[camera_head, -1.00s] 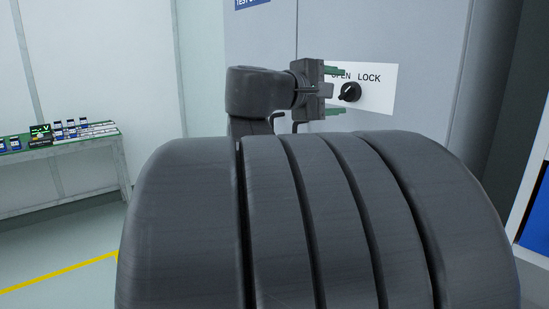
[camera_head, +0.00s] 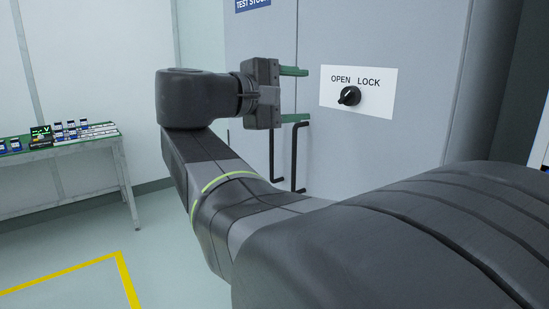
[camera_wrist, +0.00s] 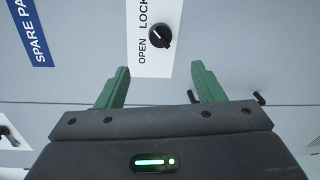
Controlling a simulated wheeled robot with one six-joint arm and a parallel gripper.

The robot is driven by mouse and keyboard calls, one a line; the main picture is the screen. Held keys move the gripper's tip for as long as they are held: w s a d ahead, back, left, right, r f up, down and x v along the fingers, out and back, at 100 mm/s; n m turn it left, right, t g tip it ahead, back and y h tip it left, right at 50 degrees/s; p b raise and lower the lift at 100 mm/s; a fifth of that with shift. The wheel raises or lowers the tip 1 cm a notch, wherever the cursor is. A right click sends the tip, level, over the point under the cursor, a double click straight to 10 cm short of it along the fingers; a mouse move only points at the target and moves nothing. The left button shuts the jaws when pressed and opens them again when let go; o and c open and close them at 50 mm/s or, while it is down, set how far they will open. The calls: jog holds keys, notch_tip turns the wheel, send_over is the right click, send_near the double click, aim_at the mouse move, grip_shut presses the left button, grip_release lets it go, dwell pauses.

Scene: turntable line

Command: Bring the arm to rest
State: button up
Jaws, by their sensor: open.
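My gripper (camera_head: 296,95) is in front of the grey cabinet, to the left of a black rotary knob (camera_head: 349,96) on a white plate marked OPEN and LOCK. Its two green fingers are apart with nothing between them. In the wrist view my gripper (camera_wrist: 163,88) shows the same wide gap, and the knob (camera_wrist: 160,37) stands beyond the fingertips, clear of them. The knob's pointer is tilted; which word it is set to I cannot tell for sure. My arm stretches from the lower right of the head view and hides part of the cabinet.
The grey cabinet (camera_head: 420,60) has two black handles (camera_head: 297,160) below my gripper. A green-topped table (camera_head: 70,143) with small boxes and a display stands at the left. A yellow line (camera_head: 60,275) marks the floor, which is clear there.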

aim_at(343, 96)
jog(key=b+x, duration=0.1)
jog(key=x, duration=1.3)
jog(key=p, duration=0.1)
jog(key=n+p, duration=0.1)
jog(key=shift+a+r+p, duration=0.2)
jog(key=shift+r+p, duration=0.1)
jog(key=n+p, duration=0.4)
jog(key=p, duration=0.1)
jog(key=shift+h+p, duration=0.3)
jog(key=shift+p, duration=0.05)
jog(key=n+p, duration=0.4)
jog(key=p, duration=0.1)
jog(key=shift+g+p, duration=0.3)
jog(key=shift+p, duration=0.1)
jog(key=shift+f+n+p, duration=0.15)
jog(key=shift+n+p, duration=0.55)
jog(key=shift+p, duration=0.15)
jog(key=shift+a+f+n, duration=0.1)
jog(key=shift+f+n, duration=0.1)
jog(key=shift+n, duration=0.1)
